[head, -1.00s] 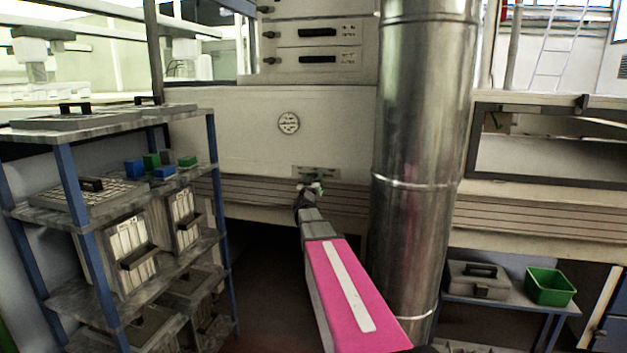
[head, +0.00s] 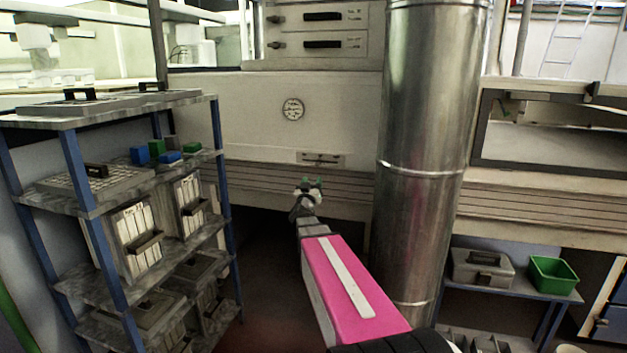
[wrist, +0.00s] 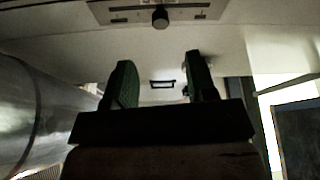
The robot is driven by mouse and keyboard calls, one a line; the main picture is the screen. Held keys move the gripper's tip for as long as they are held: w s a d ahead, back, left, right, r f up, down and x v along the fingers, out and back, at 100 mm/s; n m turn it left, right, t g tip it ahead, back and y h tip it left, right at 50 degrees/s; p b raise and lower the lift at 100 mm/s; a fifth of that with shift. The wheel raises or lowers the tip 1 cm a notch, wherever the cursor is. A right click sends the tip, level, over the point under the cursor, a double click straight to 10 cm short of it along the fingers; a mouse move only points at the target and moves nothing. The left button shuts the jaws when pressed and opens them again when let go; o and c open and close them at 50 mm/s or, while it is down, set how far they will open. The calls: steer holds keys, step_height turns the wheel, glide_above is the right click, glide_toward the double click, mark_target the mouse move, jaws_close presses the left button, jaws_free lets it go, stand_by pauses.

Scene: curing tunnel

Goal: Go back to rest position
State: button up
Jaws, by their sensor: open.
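My gripper (head: 313,183) is at the end of my outstretched arm, in front of the lower part of the white tunnel panel (head: 262,135). In the wrist view its two green-lined fingers (wrist: 158,85) stand apart with nothing between them. A small plate with a latch (head: 321,158) is on the panel just above the gripper in the head view. In the wrist view a plate with a dark knob (wrist: 160,18) shows at the top, apart from the fingers.
A shelf rack (head: 225,240) with trays and small blue and green blocks (head: 157,150) stands at left. A large metal duct (head: 425,140) rises close to the right of my arm. A green bin (head: 553,275) and a grey case (head: 483,268) sit on a low bench at right.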

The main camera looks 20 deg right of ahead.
stand_by(0.3)
steer(key=s+a+f+n+g+y, duration=0.35)
steer(key=a+f+y, duration=0.3)
steer(key=f, duration=0.35)
steer(key=s+a+f+n+g+y, duration=0.2)
steer(key=s+a+f+g+y, duration=0.15)
steer(key=a+f+y, duration=0.45)
steer(key=s+f+g+h, duration=0.1)
steer(key=s+f+g, duration=0.3)
steer(key=s, duration=0.2)
steer(key=s+f+g, duration=0.3)
steer(key=s+g, duration=0.1)
steer(key=s, duration=0.3)
steer(key=s+f+m+g+h, duration=0.1)
steer(key=s+f+g, duration=0.3)
steer(key=s, duration=0.3)
steer(key=shift+s+a+f+h, duration=0.2)
steer(key=shift+a+f+h, duration=0.15)
steer(key=shift+a, duration=0.1)
